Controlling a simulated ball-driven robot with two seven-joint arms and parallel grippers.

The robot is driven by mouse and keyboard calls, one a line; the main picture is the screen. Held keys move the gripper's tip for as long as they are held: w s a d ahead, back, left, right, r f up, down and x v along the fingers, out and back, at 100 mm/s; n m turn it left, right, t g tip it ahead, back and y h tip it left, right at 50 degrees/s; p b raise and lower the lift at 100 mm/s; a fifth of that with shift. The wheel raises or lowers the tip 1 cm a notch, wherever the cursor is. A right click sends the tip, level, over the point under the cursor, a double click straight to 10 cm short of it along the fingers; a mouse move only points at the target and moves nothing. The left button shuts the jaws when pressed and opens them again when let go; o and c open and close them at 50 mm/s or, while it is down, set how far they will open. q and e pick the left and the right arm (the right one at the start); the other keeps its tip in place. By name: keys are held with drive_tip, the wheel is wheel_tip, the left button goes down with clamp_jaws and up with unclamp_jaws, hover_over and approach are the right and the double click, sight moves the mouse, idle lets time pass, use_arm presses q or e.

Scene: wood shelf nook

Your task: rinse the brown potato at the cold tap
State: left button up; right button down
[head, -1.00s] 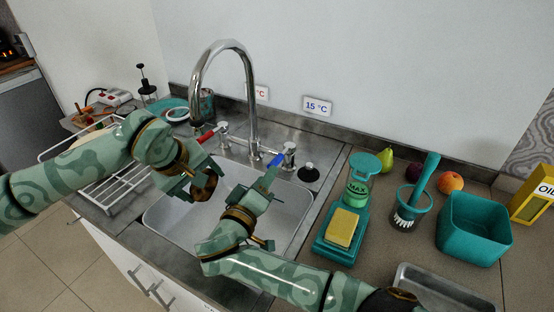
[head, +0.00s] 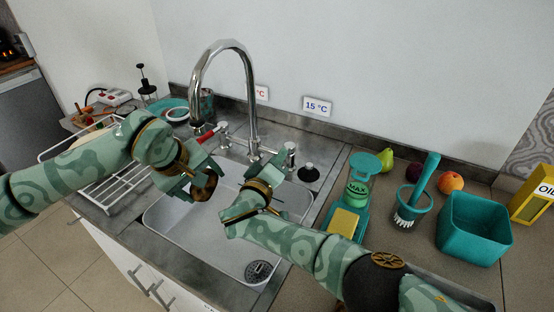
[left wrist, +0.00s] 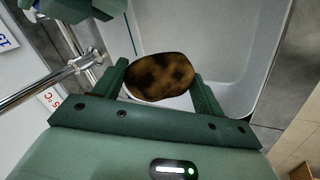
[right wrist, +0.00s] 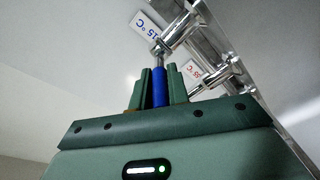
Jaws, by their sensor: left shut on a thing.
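The brown potato (left wrist: 160,77), with dark patches, is between the fingers of my left gripper (left wrist: 160,80), which is shut on it. In the head view the potato (head: 204,186) is over the sink basin (head: 180,222), below and close to the tap spout (head: 196,122). No water shows from the spout. My right gripper (head: 266,164) is at the cold tap. In the right wrist view the cold tap's blue handle (right wrist: 160,88) stands between its two close-set fingers. Whether they press on the handle is unclear. The head view hides the blue handle behind this gripper.
The red tap handle (head: 206,137) is beside my left gripper. A dish rack (head: 112,190) stands left of the sink. Right of it are a soap dispenser (head: 357,190), a yellow sponge (head: 344,223), a brush (head: 412,205) and a teal bin (head: 474,228).

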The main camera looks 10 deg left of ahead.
drive_tip(key=shift+s+f+n+y, duration=0.2)
drive_tip(key=shift+f+n+y, duration=0.15)
drive_tip(key=shift+y, duration=0.15)
drive_tip(key=shift+d+n+y, duration=0.25)
drive_tip(key=shift+d+y, duration=0.1)
drive_tip(key=shift+y, duration=0.05)
drive_tip(key=shift+r, duration=0.2)
drive_tip(key=c, duration=1.3)
unclamp_jaws()
drive_tip(key=shift+c, duration=0.2)
drive_tip(key=shift+w+r, duration=0.1)
wheel_tip(320, 180, up, 10)
drive_tip(key=shift+f, duration=0.1)
